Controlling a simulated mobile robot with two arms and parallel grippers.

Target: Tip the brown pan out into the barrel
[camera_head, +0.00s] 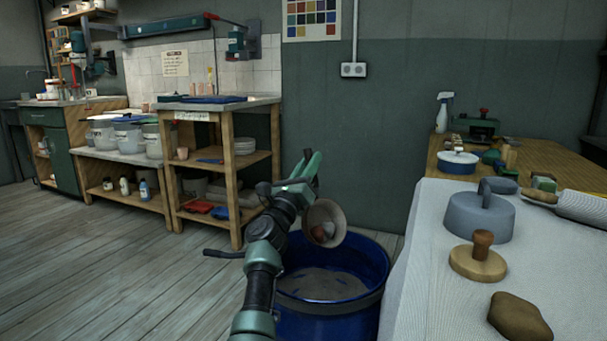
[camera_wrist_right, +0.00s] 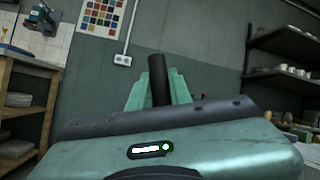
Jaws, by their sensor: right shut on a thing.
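The brown pan (camera_head: 337,215) is tilted on its side above the barrel, its open mouth facing the camera. Reddish-brown lumps (camera_head: 322,233) show inside it. The blue barrel (camera_head: 375,262) stands on the floor below, open at the top, with a greyish surface inside. My right gripper (camera_head: 306,172) is over the barrel's back left side and shut on the pan, whose dark handle (camera_wrist_right: 158,80) shows between the teal fingers in the right wrist view. The pan's body is hidden in that view. My left gripper is not in view.
A wooden shelf bench (camera_head: 235,170) stands behind left. The left floor is clear.

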